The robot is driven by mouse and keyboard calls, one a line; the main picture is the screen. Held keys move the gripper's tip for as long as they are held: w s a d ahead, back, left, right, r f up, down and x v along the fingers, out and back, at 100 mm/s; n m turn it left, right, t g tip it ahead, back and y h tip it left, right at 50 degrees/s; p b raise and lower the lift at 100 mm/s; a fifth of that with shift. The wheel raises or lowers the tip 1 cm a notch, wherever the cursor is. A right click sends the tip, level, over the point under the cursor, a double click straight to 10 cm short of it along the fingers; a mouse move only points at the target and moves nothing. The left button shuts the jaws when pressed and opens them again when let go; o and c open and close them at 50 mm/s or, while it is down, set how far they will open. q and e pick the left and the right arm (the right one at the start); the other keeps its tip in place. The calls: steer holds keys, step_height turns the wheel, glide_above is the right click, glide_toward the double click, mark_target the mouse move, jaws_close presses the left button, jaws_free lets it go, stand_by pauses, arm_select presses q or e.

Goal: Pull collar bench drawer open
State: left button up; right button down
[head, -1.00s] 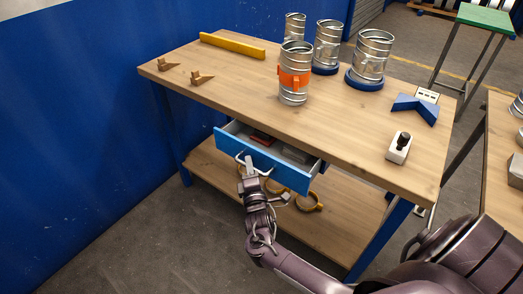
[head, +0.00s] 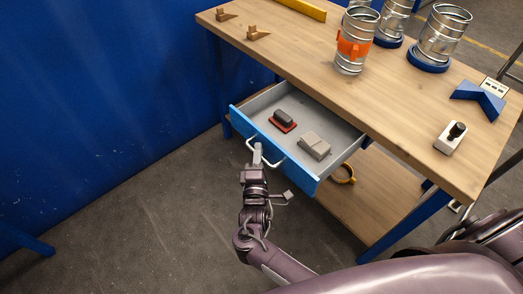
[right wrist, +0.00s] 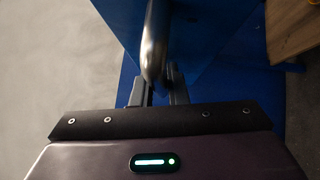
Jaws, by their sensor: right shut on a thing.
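The collar bench drawer (head: 262,143) has a blue front and stands well out from under the wooden bench top. Inside its grey tray lie a red-and-black block-like tool (head: 283,121) and a grey block (head: 314,146). My right gripper (head: 256,158) is shut on the drawer's pale bar handle (head: 268,155) at the drawer front. In the right wrist view the handle (right wrist: 154,50) runs down between the two fingers, in front of the blue drawer front (right wrist: 205,30). My left gripper is not in view.
The bench top (head: 400,105) carries spiral duct pieces (head: 440,35), one with an orange collar (head: 354,45), a blue angled block (head: 480,97) and a white block with a black knob (head: 450,138). A yellow ring (head: 345,175) lies on the lower shelf. Floor left of the drawer is clear.

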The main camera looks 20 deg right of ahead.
steer(key=c, duration=1.4)
jaws_free()
steer(key=shift+c, duration=0.2)
steer(key=b+v, duration=0.1)
steer(key=v, duration=0.7)
steer(key=shift+d, duration=0.1)
steer(key=s+d+f+m+g+y, duration=0.2)
steer(key=s+f+g, duration=0.15)
steer(key=f, duration=0.65)
steer(key=s+d+f+m+g+y, duration=0.15)
steer(key=s+f, duration=0.25)
steer(key=f, duration=0.6)
steer(key=s+d+f+m+g+y, duration=0.15)
steer(key=s+f+g, duration=0.25)
steer(key=f, duration=0.6)
steer(key=s+d+f+m+g, duration=0.1)
steer(key=s+f, duration=0.3)
steer(key=s, duration=0.4)
steer(key=s+d+f+m+g+y, duration=0.1)
steer(key=s+f+m+g, duration=0.3)
steer(key=s, duration=0.4)
steer(key=s+d+f+m+g+y, duration=0.1)
steer(key=s+d+f+m+g, duration=0.1)
steer(key=s, duration=0.6)
step_height(320, 180, down, 3)
steer(key=shift+s+d+r+m+g, duration=0.2)
steer(key=shift+d+m+g, duration=0.2)
steer(key=shift+d+g, duration=0.15)
